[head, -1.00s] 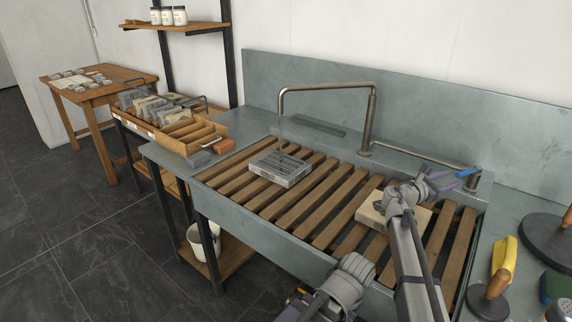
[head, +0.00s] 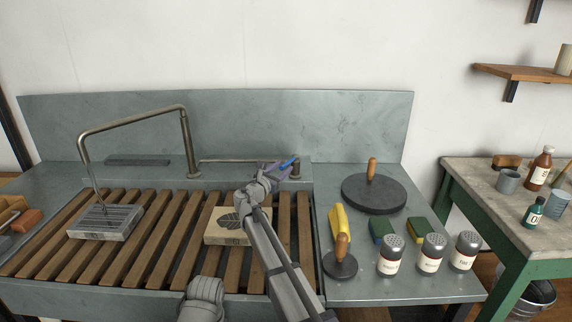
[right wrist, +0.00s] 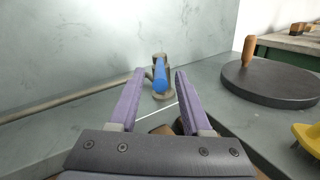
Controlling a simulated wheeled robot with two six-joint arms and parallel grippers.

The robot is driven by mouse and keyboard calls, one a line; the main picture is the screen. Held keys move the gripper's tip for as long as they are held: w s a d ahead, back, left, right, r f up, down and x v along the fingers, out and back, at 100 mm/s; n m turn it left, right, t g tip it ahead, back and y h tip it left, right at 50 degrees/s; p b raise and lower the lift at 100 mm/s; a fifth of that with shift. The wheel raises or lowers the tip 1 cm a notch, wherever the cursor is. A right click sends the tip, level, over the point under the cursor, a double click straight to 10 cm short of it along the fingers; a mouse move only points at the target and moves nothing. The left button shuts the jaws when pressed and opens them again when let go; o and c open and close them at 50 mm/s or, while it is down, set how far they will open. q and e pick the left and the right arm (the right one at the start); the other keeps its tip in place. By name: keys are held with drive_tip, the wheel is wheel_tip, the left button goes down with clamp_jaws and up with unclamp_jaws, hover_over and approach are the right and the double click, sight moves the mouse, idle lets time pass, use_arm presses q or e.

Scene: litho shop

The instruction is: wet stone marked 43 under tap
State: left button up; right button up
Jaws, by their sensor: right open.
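A grey stone (head: 106,222) lies on the slats under the end of the tap spout (head: 82,150), with dark marks on top. A cream stone (head: 212,228) with a dark leaf picture lies on the slats farther right, partly hidden by my right arm. I cannot read a number on either. A thin line runs from the spout end to the grey stone; I cannot tell whether it is water. My right gripper (head: 282,165) is open at the blue tap lever (right wrist: 160,75), whose tip shows between the fingers in the right wrist view. My left gripper is out of view.
The wooden slats (head: 160,245) cover the sink. A green-legged table (head: 465,180) stands farther right.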

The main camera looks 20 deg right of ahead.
sight(294, 157)
drive_tip(key=x, duration=0.4)
drive_tip(key=shift+w+d, duration=0.15)
drive_tip(key=shift+w, duration=0.05)
clamp_jaws()
drive_tip(key=shift+s, duration=0.1)
idle(1.1)
